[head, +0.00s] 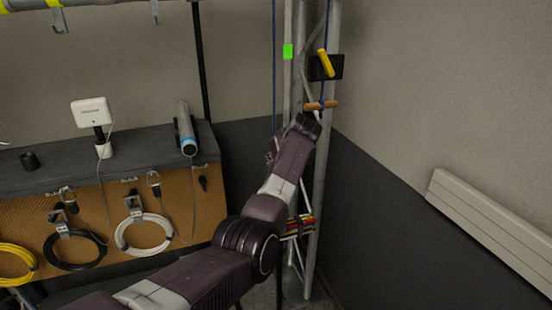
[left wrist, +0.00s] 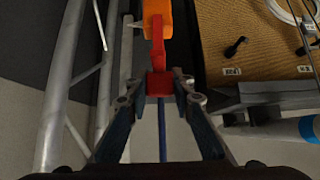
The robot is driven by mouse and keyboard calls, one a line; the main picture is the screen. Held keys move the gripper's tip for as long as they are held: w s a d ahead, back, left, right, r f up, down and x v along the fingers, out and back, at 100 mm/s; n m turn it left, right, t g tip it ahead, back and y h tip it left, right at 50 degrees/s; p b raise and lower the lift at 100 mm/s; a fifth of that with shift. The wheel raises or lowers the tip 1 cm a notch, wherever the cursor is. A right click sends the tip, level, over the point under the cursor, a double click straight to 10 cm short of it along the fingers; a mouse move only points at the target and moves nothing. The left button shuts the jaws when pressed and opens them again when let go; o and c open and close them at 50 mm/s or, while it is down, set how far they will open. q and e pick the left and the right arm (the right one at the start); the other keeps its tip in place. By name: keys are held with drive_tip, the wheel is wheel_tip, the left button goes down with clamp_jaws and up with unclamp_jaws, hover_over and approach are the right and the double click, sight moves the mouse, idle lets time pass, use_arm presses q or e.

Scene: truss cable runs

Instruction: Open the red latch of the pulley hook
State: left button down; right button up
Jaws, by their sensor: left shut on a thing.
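In the left wrist view the pulley hook's orange body (left wrist: 157,14) is at the top centre. Its red latch (left wrist: 158,62) runs down from it to a red block-like end. My left gripper (left wrist: 160,86) has both fingertips against the sides of this red end and is shut on it. A blue rope (left wrist: 162,130) runs on below, between the fingers. In the head view my left arm reaches up to the truss and mostly covers the hook; the latch cannot be made out there. The blue rope (head: 273,60) hangs down to that spot. My right gripper is not in view.
The truss poles (head: 330,170) stand right beside my arm. A yellow cleat (head: 326,63) and a wooden handle (head: 322,105) sit on them. A workbench (head: 140,143) with hanging cable coils is at the left. A white wall panel (head: 490,225) is at the right.

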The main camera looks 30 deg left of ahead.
use_arm(q)
drive_tip(key=shift+w+a+r, duration=0.15)
drive_tip(key=shift+r, duration=0.15)
drive_tip(key=c, duration=1.9)
unclamp_jaws()
drive_tip(key=shift+o, duration=1.4)
drive_tip(key=shift+f, duration=0.2)
drive_tip(key=v, duration=1.2)
